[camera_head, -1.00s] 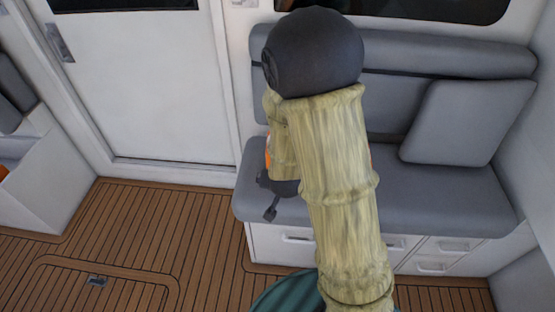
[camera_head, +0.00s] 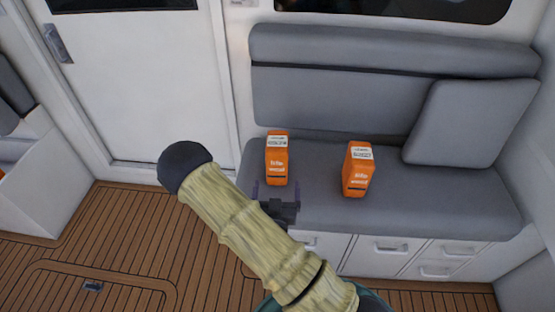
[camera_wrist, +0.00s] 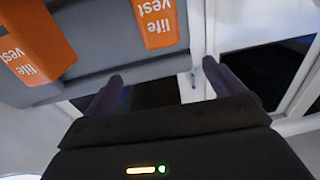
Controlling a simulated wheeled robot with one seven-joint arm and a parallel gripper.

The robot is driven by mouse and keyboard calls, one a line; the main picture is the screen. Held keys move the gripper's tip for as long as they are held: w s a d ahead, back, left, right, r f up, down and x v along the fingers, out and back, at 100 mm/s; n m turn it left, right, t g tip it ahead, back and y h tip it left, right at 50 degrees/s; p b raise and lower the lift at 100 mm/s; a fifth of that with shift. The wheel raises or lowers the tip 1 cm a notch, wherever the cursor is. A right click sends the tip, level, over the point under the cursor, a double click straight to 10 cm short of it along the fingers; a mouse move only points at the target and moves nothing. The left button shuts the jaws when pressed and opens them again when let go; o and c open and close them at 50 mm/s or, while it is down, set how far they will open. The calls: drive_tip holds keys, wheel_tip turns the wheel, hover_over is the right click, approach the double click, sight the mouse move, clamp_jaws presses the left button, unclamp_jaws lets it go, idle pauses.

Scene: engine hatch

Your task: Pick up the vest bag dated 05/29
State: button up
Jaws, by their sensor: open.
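Two orange life vest bags with white labels stand on the grey bench seat in the head view, a left bag (camera_head: 277,160) and a right bag (camera_head: 357,171). The label dates are too small to read. My gripper (camera_head: 277,188) is open and empty at the seat's front edge, in front of the lower part of the left bag. In the wrist view my fingers (camera_wrist: 160,82) are spread with nothing between them. Two orange bags show at the top of that view, one at the far left (camera_wrist: 32,40) and one at the top middle (camera_wrist: 158,20).
The grey bench (camera_head: 440,195) has a loose cushion (camera_head: 455,122) at its right. White drawers (camera_head: 380,255) lie below the seat. A white door (camera_head: 140,85) is at the left. The wooden floor (camera_head: 130,235) is clear.

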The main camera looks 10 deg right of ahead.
sight(278, 156)
drive_tip(key=b+x, duration=0.1)
drive_tip(key=x, duration=1)
drive_tip(key=shift+w+d, duration=0.1)
drive_tip(key=shift+w, duration=0.55)
drive_tip(key=shift+x, duration=2.6)
